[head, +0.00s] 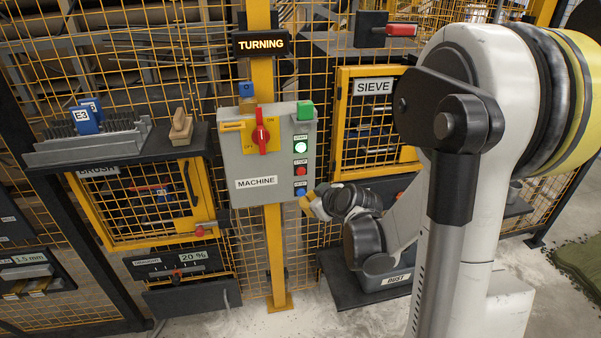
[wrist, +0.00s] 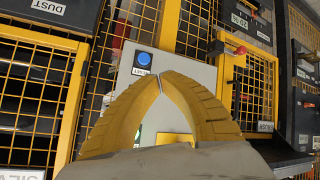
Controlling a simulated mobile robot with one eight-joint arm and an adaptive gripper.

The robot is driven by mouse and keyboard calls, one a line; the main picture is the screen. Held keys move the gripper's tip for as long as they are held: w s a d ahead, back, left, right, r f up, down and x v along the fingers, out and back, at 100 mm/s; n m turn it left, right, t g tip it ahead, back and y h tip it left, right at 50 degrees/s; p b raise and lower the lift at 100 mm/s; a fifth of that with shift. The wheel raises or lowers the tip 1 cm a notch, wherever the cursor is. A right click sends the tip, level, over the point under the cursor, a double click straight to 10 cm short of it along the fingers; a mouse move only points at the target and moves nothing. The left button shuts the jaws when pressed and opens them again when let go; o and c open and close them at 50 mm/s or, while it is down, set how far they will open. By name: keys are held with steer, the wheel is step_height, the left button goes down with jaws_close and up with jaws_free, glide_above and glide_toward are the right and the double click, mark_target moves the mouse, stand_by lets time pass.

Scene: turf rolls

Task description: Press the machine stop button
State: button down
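The grey machine box (head: 255,160) hangs on a yellow post in the head view. Its right side carries a lit green start button (head: 301,147), the red stop button (head: 300,171) below it, and a blue button (head: 300,191) lowest. My gripper (head: 307,201) is just below and right of the blue button; I cannot tell whether it touches the box. In the wrist view my gripper (wrist: 160,78) has its yellow fingers meeting at the tips, with nothing between them. The blue button (wrist: 143,59) shows just beyond the tips. The red stop button is not visible there.
A lit "TURNING" sign (head: 261,44) is above the box. The sieve door (head: 373,120) is right, a brush shelf (head: 120,145) left. Wire mesh stands behind.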

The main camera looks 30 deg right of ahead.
glide_toward(296, 178)
steer(key=shift+s+f+x, duration=0.1)
steer(key=shift+f+x, duration=0.05)
steer(key=shift+x, duration=0.7)
steer(key=shift+s+f+x, duration=0.1)
steer(key=shift+f+x, duration=0.05)
steer(key=shift+x, duration=0.65)
steer(key=shift+s+f+x, duration=0.1)
steer(key=shift+f+x, duration=0.05)
steer(key=shift+x, duration=0.7)
steer(key=shift+w+a, duration=0.15)
steer(key=shift+w, duration=0.25)
steer(key=shift+w, duration=0.4)
steer(key=shift+s, duration=0.15)
steer(key=shift+s+a, duration=0.1)
steer(key=shift+s, duration=0.6)
steer(key=s, duration=0.2)
steer(key=s+a, duration=0.1)
steer(key=s, duration=0.1)
steer(key=shift+s+a+b, duration=0.15)
steer(key=shift+s+b, duration=0.2)
steer(key=shift+s, duration=0.05)
